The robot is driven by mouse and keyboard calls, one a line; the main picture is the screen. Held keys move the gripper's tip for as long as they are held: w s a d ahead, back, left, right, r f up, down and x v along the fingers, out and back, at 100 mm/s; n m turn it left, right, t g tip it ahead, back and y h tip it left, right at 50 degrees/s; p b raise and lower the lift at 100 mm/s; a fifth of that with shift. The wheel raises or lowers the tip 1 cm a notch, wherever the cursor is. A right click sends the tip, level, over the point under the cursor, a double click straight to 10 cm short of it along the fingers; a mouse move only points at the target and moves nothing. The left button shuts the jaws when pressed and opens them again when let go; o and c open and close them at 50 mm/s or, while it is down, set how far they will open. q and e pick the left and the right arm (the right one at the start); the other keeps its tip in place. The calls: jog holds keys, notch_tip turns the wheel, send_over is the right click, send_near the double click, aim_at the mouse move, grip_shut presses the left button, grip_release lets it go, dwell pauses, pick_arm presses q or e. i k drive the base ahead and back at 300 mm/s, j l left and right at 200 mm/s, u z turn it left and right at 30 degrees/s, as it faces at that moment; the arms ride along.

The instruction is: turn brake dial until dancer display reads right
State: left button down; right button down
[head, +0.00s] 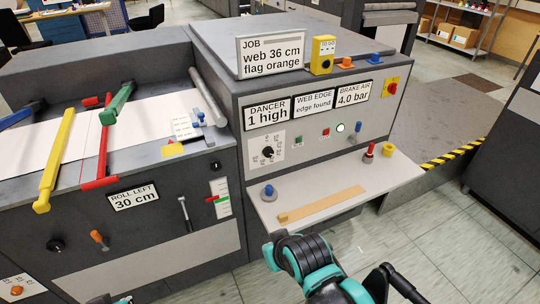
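The dancer display (267,114) reads "1 high" on the front of the grey machine. Below it is a black dial (267,152) on a white scale plate, which I take to be the brake dial; its scale marks are too small to read. The brake air display (353,93) reads "4.0 bar". A black and teal arm of mine reaches in at the bottom middle, below the shelf and apart from the dial. Black parts at its right (395,284) look like my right gripper, cut by the frame edge; its opening is unclear. My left gripper is not clearly seen.
A pale shelf (335,195) juts out below the panel, with a wooden strip (322,204), a blue knob (268,191) and a red-handled piece (369,153). Coloured clamps (55,160) lie across the web at left.

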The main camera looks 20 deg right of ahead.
aim_at(268, 152)
jog(key=k+l+z, duration=0.1)
jog(key=z, duration=0.3)
jog(key=k+l+z, duration=0.1)
jog(key=l+z, duration=0.25)
jog(key=z, duration=0.4)
jog(key=k+l, duration=0.05)
jog(key=l, duration=0.05)
